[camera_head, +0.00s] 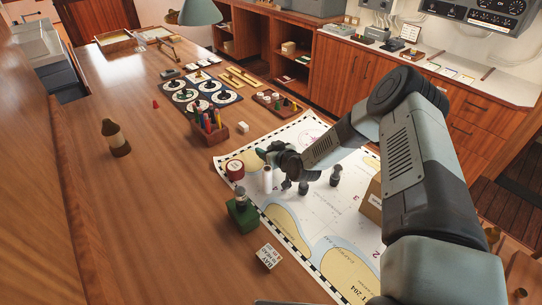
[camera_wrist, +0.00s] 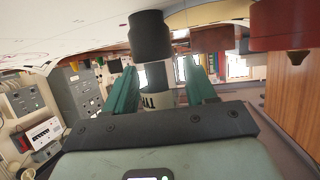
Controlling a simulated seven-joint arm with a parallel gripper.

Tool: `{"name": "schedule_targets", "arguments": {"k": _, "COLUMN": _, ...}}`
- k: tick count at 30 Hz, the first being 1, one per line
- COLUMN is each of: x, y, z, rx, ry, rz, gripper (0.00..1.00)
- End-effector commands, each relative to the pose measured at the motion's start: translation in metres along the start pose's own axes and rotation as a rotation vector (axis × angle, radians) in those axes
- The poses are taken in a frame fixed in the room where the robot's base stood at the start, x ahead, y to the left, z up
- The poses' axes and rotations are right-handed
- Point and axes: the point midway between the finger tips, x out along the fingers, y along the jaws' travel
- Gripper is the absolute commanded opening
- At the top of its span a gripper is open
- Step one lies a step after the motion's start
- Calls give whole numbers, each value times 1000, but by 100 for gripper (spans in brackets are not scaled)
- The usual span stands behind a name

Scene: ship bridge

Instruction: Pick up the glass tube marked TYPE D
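My gripper (camera_wrist: 160,68) shows two teal fingers spread apart in the wrist view. A cylinder (camera_wrist: 157,76) appears between them, pale grey with dark marks and a wide black end (camera_wrist: 150,38) toward the chart. Gaps show on both sides of it, so the fingers do not visibly grip it. The marks are too small to read as TYPE D. In the head view my gripper (camera_head: 270,155) is low over the chart's left part, just above a white cylinder (camera_head: 267,180). Two dark upright pieces (camera_head: 303,187) (camera_head: 335,176) stand to its right.
A red-sided round tin (camera_head: 235,169) and a green-based object (camera_head: 241,211) stand left of the gripper. A pencil box (camera_head: 209,133) is behind. A cardboard box (camera_head: 371,203) sits beside my arm. A white label block (camera_head: 269,256) lies in front. The desk's left side is mostly clear.

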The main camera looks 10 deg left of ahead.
Motion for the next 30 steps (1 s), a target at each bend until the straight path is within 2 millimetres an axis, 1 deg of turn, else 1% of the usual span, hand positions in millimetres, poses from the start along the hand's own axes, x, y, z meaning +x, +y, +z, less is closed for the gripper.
{"name": "schedule_targets", "arguments": {"k": 1, "x": 0, "y": 0, "z": 0, "rx": 0, "ry": 0, "rz": 0, "gripper": 47}}
{"name": "schedule_targets", "arguments": {"k": 6, "x": 0, "y": 0, "z": 0, "rx": 0, "ry": 0, "rz": 0, "gripper": 21}}
{"name": "schedule_targets", "arguments": {"k": 9, "x": 0, "y": 0, "z": 0, "rx": 0, "ry": 0, "rz": 0, "gripper": 9}}
{"name": "schedule_targets", "arguments": {"k": 15, "x": 0, "y": 0, "z": -1, "rx": -1, "ry": 1, "rz": 0, "gripper": 9}}
{"name": "schedule_targets", "arguments": {"k": 18, "x": -3, "y": 0, "z": -7, "rx": -1, "ry": 1, "rz": 0, "gripper": 9}}
{"name": "schedule_targets", "arguments": {"k": 20, "x": -6, "y": 1, "z": -16, "rx": -2, "ry": 3, "rz": 1, "gripper": 9}}
{"name": "schedule_targets", "arguments": {"k": 27, "x": -25, "y": 1, "z": -61, "rx": -4, "ry": 3, "rz": 1, "gripper": 9}}
{"name": "schedule_targets", "arguments": {"k": 30, "x": -32, "y": 0, "z": -76, "rx": -3, "ry": 1, "rz": 1, "gripper": 9}}
